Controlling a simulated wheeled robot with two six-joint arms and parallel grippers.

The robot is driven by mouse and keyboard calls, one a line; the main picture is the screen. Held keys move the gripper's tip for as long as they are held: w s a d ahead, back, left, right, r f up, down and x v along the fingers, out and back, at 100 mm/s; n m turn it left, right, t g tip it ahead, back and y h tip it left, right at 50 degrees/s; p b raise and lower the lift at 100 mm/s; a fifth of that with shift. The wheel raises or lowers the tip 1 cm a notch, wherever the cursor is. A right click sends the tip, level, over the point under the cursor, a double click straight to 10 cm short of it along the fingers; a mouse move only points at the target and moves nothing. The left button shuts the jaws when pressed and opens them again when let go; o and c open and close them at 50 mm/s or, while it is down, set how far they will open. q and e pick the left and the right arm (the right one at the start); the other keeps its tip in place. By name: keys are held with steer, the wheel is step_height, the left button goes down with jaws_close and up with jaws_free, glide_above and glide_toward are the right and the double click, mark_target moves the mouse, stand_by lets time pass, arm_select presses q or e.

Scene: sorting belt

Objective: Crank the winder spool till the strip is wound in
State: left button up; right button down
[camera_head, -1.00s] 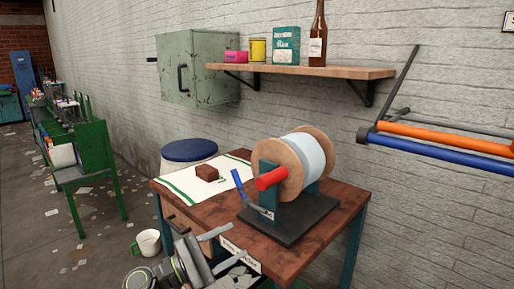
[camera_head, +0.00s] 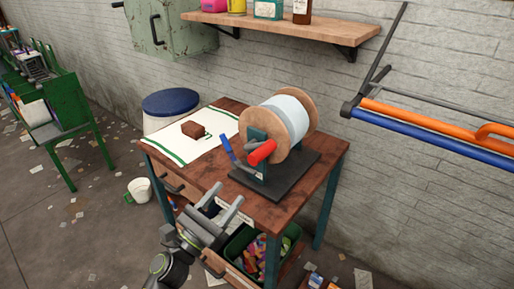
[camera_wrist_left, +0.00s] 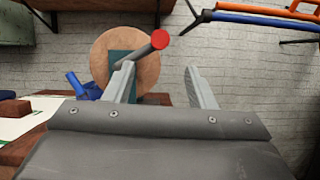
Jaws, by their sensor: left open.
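The winder spool (camera_head: 280,122) has round wooden flanges and a pale band wound between them. It stands on a dark base (camera_head: 303,168) on a wooden table. A red crank handle (camera_head: 262,152) sticks out at the front, and a blue lever (camera_head: 226,147) stands to its left. My left gripper (camera_head: 222,202) is open and empty at the table's front edge, short of the handle. In the left wrist view the red-tipped handle (camera_wrist_left: 159,40) shows above and between the open fingers (camera_wrist_left: 163,80). The strip's loose end cannot be made out. My right gripper is not in view.
A white cloth (camera_head: 208,134) with a brown block (camera_head: 193,129) lies at the table's left. A crate of colourful scraps (camera_head: 262,248) sits below the tabletop. A mug (camera_head: 139,190) stands on the floor. Orange and blue rails (camera_head: 430,123) stick out at right.

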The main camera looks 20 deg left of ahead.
mark_target(254, 160)
arm_select(q)
steer(key=p+x, duration=0.4)
steer(key=x, duration=0.8)
steer(key=shift+r, duration=0.1)
steer(key=shift+w+d+r+p, duration=0.25)
steer(key=shift+w+p, duration=0.15)
steer(key=shift+w, duration=0.25)
jaws_close()
